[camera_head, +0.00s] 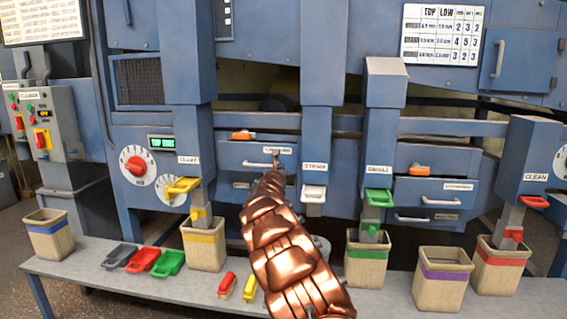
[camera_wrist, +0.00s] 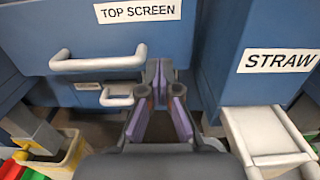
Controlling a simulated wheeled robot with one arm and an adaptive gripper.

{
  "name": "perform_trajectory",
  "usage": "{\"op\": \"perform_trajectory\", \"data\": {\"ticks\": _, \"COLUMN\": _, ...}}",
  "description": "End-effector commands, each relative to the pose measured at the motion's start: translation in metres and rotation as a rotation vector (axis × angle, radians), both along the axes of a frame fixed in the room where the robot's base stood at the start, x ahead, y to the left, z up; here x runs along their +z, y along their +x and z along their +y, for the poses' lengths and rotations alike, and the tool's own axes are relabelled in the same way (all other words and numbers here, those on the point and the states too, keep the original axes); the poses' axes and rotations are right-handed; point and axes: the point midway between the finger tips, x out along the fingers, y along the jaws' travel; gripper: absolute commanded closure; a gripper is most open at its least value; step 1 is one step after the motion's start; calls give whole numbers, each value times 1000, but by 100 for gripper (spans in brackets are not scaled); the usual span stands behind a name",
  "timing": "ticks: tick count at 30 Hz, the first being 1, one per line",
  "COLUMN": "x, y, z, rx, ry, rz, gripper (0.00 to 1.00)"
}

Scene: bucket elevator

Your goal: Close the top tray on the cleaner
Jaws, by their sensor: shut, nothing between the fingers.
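The blue top tray (camera_head: 232,155) of the cleaner has a white bar handle and a small label. In the wrist view its front (camera_wrist: 60,25) reads TOP SCREEN, with the handle (camera_wrist: 98,63) left of my fingers. It appears to stand out from the lower tray, whose handle (camera_wrist: 117,97) shows beneath it; how far out is hard to tell. My gripper (camera_head: 277,163) is at the right part of the tray front, right of the handle. In the wrist view my gripper (camera_wrist: 161,75) is shut and empty, its tips near the tray's lower edge. Contact cannot be told.
A STRAW chute (camera_wrist: 265,125) stands close on the right of my gripper. An orange latch (camera_head: 243,136) is above the tray. Another pair of trays (camera_head: 430,190) is farther right.

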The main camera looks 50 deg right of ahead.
Motion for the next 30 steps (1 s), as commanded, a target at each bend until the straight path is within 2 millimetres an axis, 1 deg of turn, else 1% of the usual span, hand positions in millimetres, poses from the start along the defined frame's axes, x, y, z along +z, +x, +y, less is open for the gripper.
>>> {"op": "perform_trajectory", "data": {"ticks": 4, "x": -3, "y": 6, "z": -10, "rx": -2, "ry": 5, "rz": 1, "gripper": 100}}
{"op": "perform_trajectory", "data": {"ticks": 9, "x": 1, "y": 15, "z": -19, "rx": 2, "ry": 4, "rz": -4, "gripper": 100}}
{"op": "perform_trajectory", "data": {"ticks": 14, "x": -3, "y": 20, "z": -30, "rx": -1, "ry": 5, "rz": 2, "gripper": 100}}
{"op": "perform_trajectory", "data": {"ticks": 18, "x": 1, "y": 27, "z": -37, "rx": 1, "ry": 3, "rz": -3, "gripper": 100}}
{"op": "perform_trajectory", "data": {"ticks": 23, "x": -2, "y": 32, "z": -47, "rx": -2, "ry": 4, "rz": 1, "gripper": 100}}
{"op": "perform_trajectory", "data": {"ticks": 30, "x": 0, "y": 41, "z": -57, "rx": 1, "ry": 3, "rz": -1, "gripper": 100}}
